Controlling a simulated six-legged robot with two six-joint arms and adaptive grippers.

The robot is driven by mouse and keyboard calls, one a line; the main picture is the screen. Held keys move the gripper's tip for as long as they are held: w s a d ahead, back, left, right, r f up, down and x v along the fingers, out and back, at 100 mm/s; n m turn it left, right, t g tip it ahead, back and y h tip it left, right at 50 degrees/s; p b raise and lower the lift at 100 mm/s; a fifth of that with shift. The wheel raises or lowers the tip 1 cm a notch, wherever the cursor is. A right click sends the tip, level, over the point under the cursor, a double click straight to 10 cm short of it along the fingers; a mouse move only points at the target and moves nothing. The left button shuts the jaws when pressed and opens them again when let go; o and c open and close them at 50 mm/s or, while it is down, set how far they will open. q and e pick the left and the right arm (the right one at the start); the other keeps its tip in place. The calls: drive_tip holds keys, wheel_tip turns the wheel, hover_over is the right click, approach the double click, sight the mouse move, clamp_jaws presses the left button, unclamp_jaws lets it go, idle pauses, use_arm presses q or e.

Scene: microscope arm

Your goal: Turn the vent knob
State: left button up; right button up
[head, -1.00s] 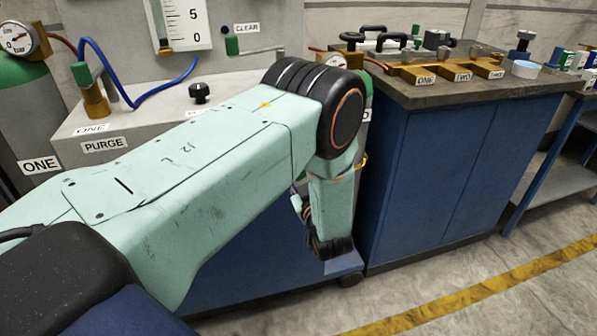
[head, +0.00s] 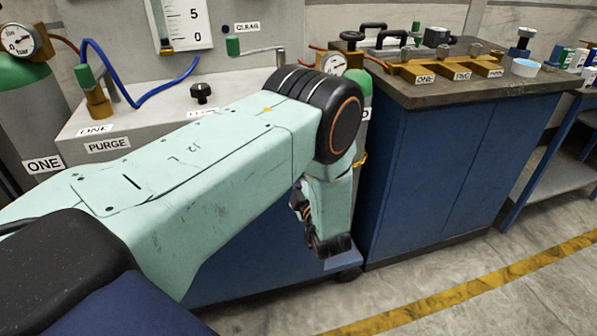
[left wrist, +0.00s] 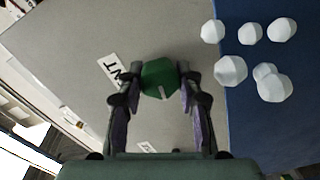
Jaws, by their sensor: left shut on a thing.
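The vent knob (left wrist: 160,79) is a green, faceted, roughly round knob with a pale mark, seen in the left wrist view on a grey panel. A white label (left wrist: 114,69) beside it is partly covered and shows "NT". My left gripper (left wrist: 163,84) is shut on the knob, with one finger at each side of it. In the head view my left arm crosses the picture and bends down at its far end; the vent knob and the fingertips cannot be made out there. My right gripper is in neither view.
The grey PURGE panel (head: 107,145) carries a black knob (head: 201,92) and a blue hose (head: 150,98). A blue cabinet (head: 450,165) with brass fittings (head: 440,70) on top stands right. Several white faceted pieces (left wrist: 230,71) lie over blue beside the grey panel.

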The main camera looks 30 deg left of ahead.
use_arm(q)
drive_tip(key=shift+r+n, duration=0.15)
drive_tip(key=shift+n, duration=0.35)
drive_tip(key=o, duration=1.2)
drive_tip(key=v, duration=1.2)
